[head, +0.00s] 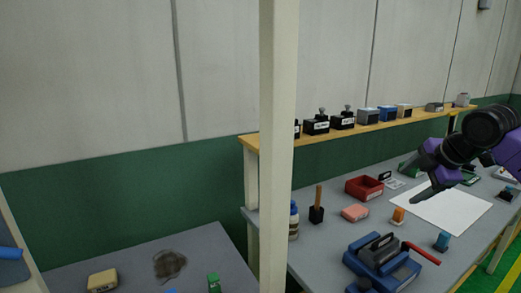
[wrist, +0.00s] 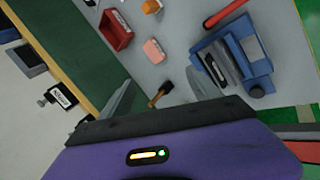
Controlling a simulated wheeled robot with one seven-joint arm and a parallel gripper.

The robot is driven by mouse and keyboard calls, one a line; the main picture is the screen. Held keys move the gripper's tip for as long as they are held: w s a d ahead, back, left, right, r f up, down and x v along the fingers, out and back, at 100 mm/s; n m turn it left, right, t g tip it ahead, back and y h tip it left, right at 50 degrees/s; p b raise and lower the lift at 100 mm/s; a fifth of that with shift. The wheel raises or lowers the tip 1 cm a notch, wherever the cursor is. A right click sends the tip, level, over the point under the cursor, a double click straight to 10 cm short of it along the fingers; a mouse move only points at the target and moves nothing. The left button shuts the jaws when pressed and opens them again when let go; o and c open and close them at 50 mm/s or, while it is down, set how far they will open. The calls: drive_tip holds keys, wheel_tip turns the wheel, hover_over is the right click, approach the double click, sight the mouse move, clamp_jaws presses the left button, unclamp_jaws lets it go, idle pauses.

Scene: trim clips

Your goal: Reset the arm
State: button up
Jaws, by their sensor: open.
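My gripper (head: 421,196) is at the end of my dark and purple arm, which reaches in from the right edge of the head view. It is above the grey workbench (head: 323,255), near a white sheet (head: 455,213). In the wrist view my gripper's two grey fingers (wrist: 160,92) stand apart with nothing held between them. A wooden-handled tool with a black block shows beyond the fingers in that view (wrist: 159,96).
On the bench are a blue fixture (head: 385,262), a red bin (head: 364,187), a pink block (head: 355,212), an orange-topped item (head: 398,216) and a red bar (head: 422,253). A wooden shelf (head: 375,128) holds several small boxes. A cream post (head: 278,150) stands in front.

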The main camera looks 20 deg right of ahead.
drive_tip(key=w+a+r+m+t+y, duration=0.1)
drive_tip(key=w+a+r+m+t, duration=0.15)
drive_tip(key=w+a+t, duration=0.4)
drive_tip(key=w+a+m+t+h, duration=0.15)
drive_tip(key=a+m+t, duration=0.6)
drive_tip(key=a, duration=0.75)
drive_tip(key=s+a+f+m+g, duration=0.1)
drive_tip(key=s+a+f, duration=0.6)
drive_tip(key=s, duration=0.7)
drive_tip(key=s+a+f+m+g+y, duration=0.1)
drive_tip(key=s+a+f+g, duration=0.2)
drive_tip(key=s+a+f, duration=0.4)
drive_tip(key=s+a+f+m+g+y, duration=0.1)
drive_tip(key=s+a+f, duration=0.6)
drive_tip(key=s, duration=1.6)
wheel_tip(320, 180, down, 2)
drive_tip(key=shift+a+f+g, duration=0.1)
drive_tip(key=shift+a+g, duration=0.2)
drive_tip(key=shift+g, duration=0.4)
drive_tip(key=shift+y, duration=0.25)
